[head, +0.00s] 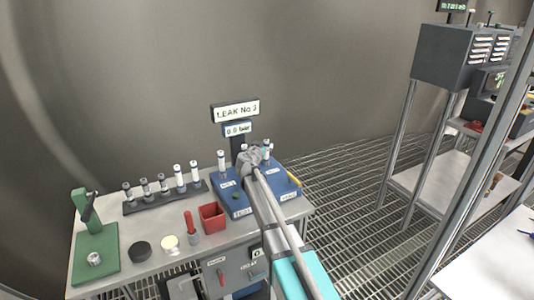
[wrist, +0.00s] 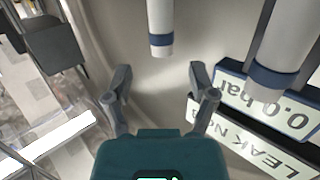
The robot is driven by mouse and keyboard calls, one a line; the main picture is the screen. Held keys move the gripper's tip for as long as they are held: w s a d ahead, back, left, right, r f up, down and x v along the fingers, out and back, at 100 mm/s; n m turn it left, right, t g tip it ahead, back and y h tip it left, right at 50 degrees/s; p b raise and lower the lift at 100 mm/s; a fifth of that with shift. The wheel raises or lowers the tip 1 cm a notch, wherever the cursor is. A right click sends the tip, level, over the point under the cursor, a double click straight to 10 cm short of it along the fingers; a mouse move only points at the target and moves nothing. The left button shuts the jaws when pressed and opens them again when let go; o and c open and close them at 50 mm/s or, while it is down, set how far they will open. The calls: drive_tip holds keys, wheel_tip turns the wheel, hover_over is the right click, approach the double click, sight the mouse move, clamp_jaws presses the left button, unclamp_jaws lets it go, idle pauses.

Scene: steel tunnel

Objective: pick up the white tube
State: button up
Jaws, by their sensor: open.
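Several white tubes are in view, and I cannot tell which one the task means. In the head view a white tube with blue bands (head: 221,163) stands upright at the left of the blue test station (head: 227,201). Another tube (head: 266,148) stands at its right, beside my gripper (head: 250,160). In the wrist view my gripper (wrist: 160,78) is open and empty. A white tube with a blue band (wrist: 160,25) lies ahead, in line with the gap between the fingers and apart from them. A second, larger-looking tube (wrist: 290,45) is at the right.
A dark rack (head: 165,197) holds several tubes on the bench's left. A green press (head: 95,240), black puck (head: 141,250), red-handled tool (head: 191,225) and red bin (head: 212,217) stand nearby. The leak sign (head: 236,111) rises behind the station. Shelving (head: 440,170) stands right.

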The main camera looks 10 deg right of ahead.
sight(265, 142)
drive_tip(key=shift+b+x, duration=0.35)
drive_tip(key=shift+x, duration=2.25)
drive_tip(key=shift+a, duration=0.1)
clamp_jaws()
